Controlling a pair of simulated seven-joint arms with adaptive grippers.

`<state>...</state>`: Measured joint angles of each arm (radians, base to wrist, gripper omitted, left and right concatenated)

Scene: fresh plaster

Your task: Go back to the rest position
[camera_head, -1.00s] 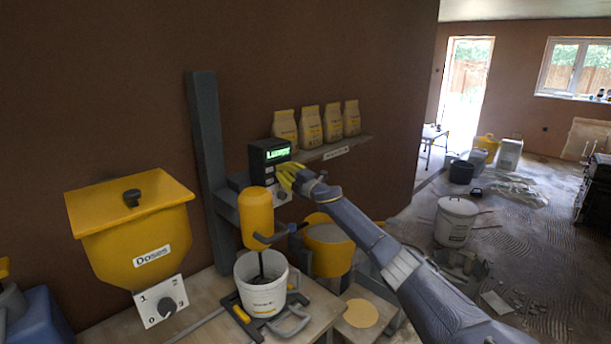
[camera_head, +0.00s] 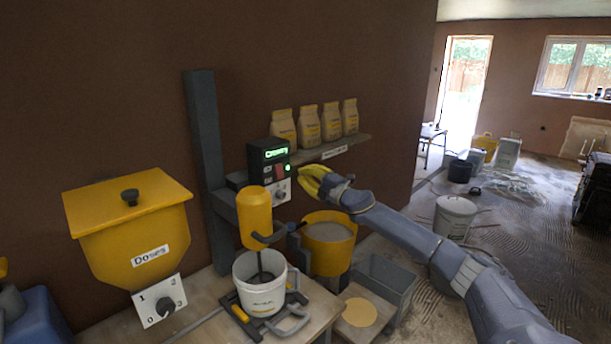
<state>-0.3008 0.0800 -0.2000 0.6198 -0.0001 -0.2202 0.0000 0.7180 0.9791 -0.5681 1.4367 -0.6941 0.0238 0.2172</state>
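My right gripper (camera_head: 309,183), with yellow fingers, is in the air just right of the mixer's control box (camera_head: 269,163), apart from it. It holds nothing that I can see; its fingers are too small and angled to tell whether they are open. The control box has a green lit display, a red button and a knob. The yellow mixer (camera_head: 254,216) stands with its shaft down in a white bucket (camera_head: 261,284) on the bench. My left gripper is not in view.
A yellow hopper (camera_head: 131,225) with a dial stands at left. Several bags (camera_head: 309,126) line the wall shelf (camera_head: 330,149). A yellow tub (camera_head: 328,243) of grey material and a grey bin (camera_head: 388,279) lie below my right arm. Another white bucket (camera_head: 455,217) stands on the floor.

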